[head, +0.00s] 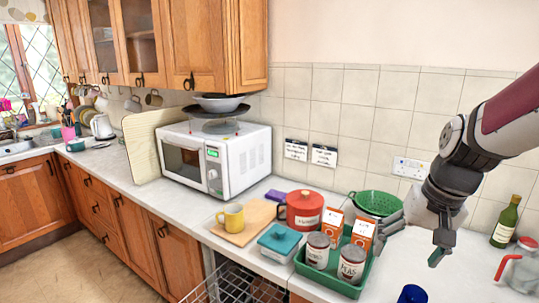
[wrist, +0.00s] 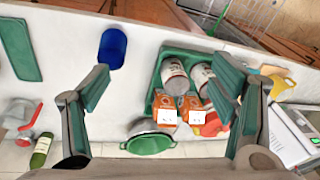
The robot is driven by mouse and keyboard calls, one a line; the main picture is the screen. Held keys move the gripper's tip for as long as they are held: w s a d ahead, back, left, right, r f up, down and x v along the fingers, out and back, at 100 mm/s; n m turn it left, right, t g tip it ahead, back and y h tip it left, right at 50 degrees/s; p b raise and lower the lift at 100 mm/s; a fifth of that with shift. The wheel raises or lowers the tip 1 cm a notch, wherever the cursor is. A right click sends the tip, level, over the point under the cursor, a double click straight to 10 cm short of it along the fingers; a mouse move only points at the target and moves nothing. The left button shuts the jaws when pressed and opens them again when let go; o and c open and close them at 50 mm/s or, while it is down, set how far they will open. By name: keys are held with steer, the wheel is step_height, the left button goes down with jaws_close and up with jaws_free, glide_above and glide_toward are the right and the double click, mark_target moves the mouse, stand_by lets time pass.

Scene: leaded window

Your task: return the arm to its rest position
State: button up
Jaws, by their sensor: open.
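My arm (head: 490,125) reaches in from the right in the head view. My gripper (head: 412,233) hangs over the counter beside the green tray, and its two fingers are spread apart. In the wrist view my gripper (wrist: 163,95) is open, with nothing held between the fingers. The counter, the green tray and a blue cup show beyond the fingers there. One finger overlaps part of the tray's contents in that view.
A green tray (head: 348,289) holds cans (head: 351,263) and cartons (head: 362,234). Close by are a green colander (head: 377,202), a red pot (head: 303,211), a blue cup (head: 412,294), a bottle (head: 506,222) and a red-handled jug (head: 523,268). A microwave (head: 240,160) stands further left.

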steer(key=s+a+r+n+t, duration=0.1)
steer(key=s+a+r, duration=0.1)
steer(key=s, duration=0.3)
steer(key=s+a+r+n+t, duration=0.1)
steer(key=s+a+r, duration=0.2)
steer(key=s, duration=0.2)
steer(key=s+a+r+n+t+h, duration=0.1)
steer(key=s+a+r+n, duration=0.1)
steer(key=s, duration=0.3)
steer(key=shift+s+a+r, duration=0.2)
steer(key=shift+s+r, duration=0.15)
steer(key=shift+r, duration=0.05)
steer(key=shift+w, duration=0.1)
steer(key=shift+c, duration=0.3)
